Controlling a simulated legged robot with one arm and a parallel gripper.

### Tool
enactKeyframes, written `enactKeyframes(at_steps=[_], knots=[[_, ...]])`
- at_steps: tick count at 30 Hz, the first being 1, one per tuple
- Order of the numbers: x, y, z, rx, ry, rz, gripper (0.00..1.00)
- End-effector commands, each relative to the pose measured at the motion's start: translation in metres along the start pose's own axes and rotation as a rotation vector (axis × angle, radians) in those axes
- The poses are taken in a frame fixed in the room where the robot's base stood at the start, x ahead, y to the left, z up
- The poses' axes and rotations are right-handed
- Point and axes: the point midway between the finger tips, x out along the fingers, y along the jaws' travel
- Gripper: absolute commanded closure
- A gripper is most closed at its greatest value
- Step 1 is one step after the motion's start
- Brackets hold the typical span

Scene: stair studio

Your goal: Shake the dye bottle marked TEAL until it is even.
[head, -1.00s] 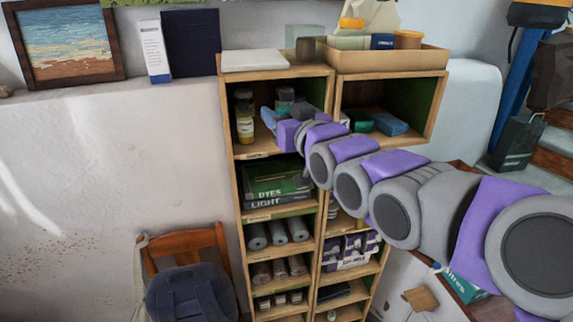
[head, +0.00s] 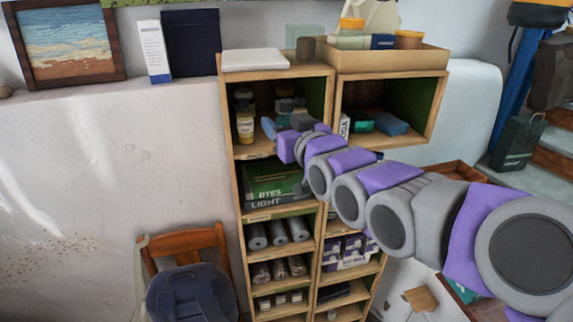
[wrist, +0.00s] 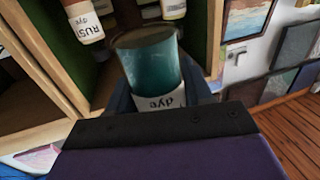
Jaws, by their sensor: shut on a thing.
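In the wrist view a see-through teal bottle (wrist: 148,66) stands between my fingers. Its white label (wrist: 160,100) reads "dye"; the colour word is not readable. My gripper (wrist: 160,96) is shut on this bottle. In the head view my gripper (head: 269,128) is at the upper left cubby of the shelf. There the held bottle cannot be told apart behind the gripper and arm. A bottle marked RUST (wrist: 84,24) stands near the teal one in the wrist view.
More bottles stand in the cubby, one with a yellowish label (head: 245,127). The wooden shelf (head: 238,185) has side walls close to my gripper. A chair (head: 185,242) stands at lower left.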

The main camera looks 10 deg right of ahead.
Motion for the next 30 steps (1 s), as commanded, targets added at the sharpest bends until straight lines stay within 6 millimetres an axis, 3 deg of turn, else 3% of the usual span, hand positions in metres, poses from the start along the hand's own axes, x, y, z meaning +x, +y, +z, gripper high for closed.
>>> enactKeyframes(at_steps=[6, 9, 27, 30], knots=[[-0.001, -0.002, -0.046, -0.001, 0.004, -0.002, 0.86], [-0.001, -0.001, -0.047, 0.0, 0.0, -0.001, 0.86], [0.0, 0.001, 0.087, 0.002, -0.01, 0.001, 0.86], [0.0, 0.001, 0.095, 0.002, -0.001, 0.0, 0.86]])
